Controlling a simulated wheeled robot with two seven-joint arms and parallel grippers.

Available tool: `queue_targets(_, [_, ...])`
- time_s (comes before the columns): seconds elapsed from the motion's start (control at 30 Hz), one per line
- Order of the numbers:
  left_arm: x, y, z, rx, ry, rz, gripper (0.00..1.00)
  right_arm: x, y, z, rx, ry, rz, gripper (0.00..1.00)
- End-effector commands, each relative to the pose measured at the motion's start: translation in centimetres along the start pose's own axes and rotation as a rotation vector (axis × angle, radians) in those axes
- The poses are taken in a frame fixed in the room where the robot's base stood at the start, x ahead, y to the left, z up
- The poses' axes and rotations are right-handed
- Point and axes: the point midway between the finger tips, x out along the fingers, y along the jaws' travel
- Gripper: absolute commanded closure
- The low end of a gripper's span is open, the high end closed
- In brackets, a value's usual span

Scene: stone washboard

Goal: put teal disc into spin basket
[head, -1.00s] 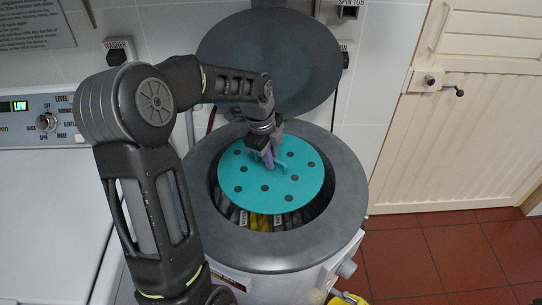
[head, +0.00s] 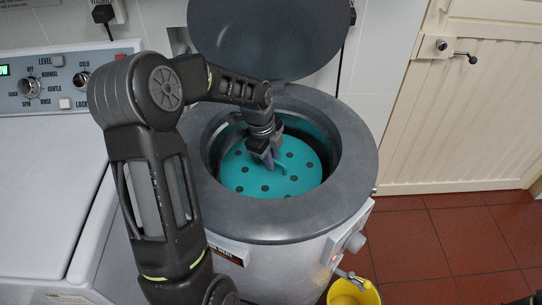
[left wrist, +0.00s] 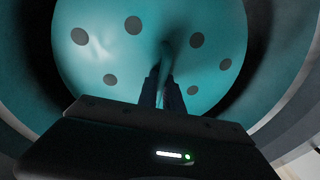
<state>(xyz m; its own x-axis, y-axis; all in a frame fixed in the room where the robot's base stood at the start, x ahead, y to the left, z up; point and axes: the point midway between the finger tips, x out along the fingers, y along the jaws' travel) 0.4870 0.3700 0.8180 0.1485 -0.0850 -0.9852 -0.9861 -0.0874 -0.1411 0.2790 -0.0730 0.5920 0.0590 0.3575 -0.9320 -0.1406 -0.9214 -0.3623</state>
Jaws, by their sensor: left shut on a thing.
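The teal disc (head: 255,180) with several dark round holes lies inside the round opening of the grey spin basket tub (head: 345,185), below its rim. My left gripper (head: 271,160) reaches down into the opening and is shut on the small handle at the disc's middle. In the left wrist view the disc (left wrist: 108,62) fills the upper middle, and the gripper's fingertips (left wrist: 163,85) meet its upright handle. The curved basket wall shows around the disc. What lies under the disc is hidden.
The tub's round lid (head: 268,35) stands open behind the opening. A white washer (head: 50,180) with knobs stands at the left. A yellow bucket (head: 353,293) sits on the red tiled floor at the lower right. A cream door (head: 465,130) is at the right.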

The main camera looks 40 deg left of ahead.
Motion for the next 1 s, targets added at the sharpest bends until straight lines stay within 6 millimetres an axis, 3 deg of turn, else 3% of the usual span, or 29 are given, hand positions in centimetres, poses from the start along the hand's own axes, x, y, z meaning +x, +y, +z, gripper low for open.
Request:
queue_targets(0.1, [2.4,0.4,0.2,0.000,0.000,0.002,1.00,1.8,0.7,0.0,0.000,0.001,0.000,1.00])
queue_targets(0.4, [6.2,0.9,0.6,0.000,0.000,0.000,1.00,4.3,1.7,-0.1,-0.001,0.002,0.001,1.00])
queue_targets(0.6, [7.2,1.0,0.7,0.000,0.000,0.000,1.00,5.0,2.0,-0.1,-0.001,0.003,0.001,1.00])
queue_targets(0.93, [7.2,1.0,0.7,0.000,0.000,0.000,1.00,5.0,2.0,-0.1,-0.001,0.003,0.001,1.00])
queue_targets(0.97, [7.2,1.0,0.7,0.000,0.000,0.000,0.89,5.0,2.0,-0.1,-0.001,0.003,0.001,1.00])
queue_targets(1.0, [7.2,1.0,0.7,0.000,0.000,0.000,0.86,5.0,2.0,-0.1,-0.001,0.003,0.001,1.00])
